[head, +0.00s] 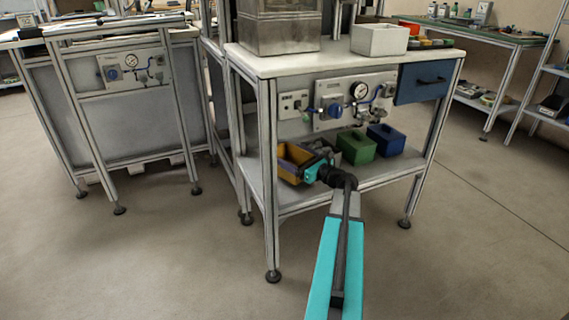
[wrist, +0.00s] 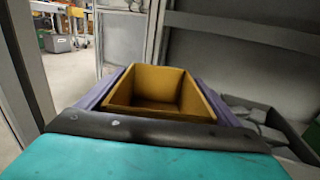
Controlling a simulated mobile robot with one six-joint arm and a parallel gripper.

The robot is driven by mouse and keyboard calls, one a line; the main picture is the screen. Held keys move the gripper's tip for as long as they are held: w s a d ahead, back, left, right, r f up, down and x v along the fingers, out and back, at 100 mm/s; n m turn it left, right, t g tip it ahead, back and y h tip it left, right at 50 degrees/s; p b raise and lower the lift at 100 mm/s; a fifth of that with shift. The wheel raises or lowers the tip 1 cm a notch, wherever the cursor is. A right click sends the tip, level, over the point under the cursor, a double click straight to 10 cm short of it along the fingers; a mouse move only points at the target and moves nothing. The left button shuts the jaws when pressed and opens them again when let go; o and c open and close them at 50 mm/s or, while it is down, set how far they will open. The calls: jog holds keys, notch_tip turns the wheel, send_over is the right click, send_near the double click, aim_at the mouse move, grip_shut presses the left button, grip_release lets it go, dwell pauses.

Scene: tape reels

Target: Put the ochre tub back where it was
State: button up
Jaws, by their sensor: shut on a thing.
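The ochre tub (head: 295,153) is at the left end of the lower shelf of the workbench in the head view. It is an open, empty box; the wrist view looks into it (wrist: 155,88). My gripper (head: 304,168) reaches in from the right and is shut on the tub, with purple-grey fingers along its two sides in the wrist view (wrist: 160,92). The tub's underside is hidden, so I cannot tell whether it rests on the shelf (head: 290,199).
A green tub (head: 356,147) and a blue tub (head: 386,140) stand to the right on the same shelf. A grey container (wrist: 262,125) with grey contents is close on the right in the wrist view. A bench leg (head: 268,190) stands at the left front.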

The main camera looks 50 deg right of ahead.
aim_at(285, 157)
jog(key=shift+w, duration=1.05)
jog(key=shift+w, duration=0.3)
jog(key=shift+w+f+b, duration=0.25)
jog(key=shift+f+b, duration=0.3)
jog(key=shift+f, duration=0.05)
jog(key=shift+w+f+b, duration=0.2)
jog(key=shift+f+b, duration=0.3)
jog(key=shift+f, duration=0.65)
jog(key=shift+f+b, duration=0.2)
jog(key=shift+b, duration=0.25)
jog(key=o, duration=1.2)
jog(key=shift+r, duration=0.2)
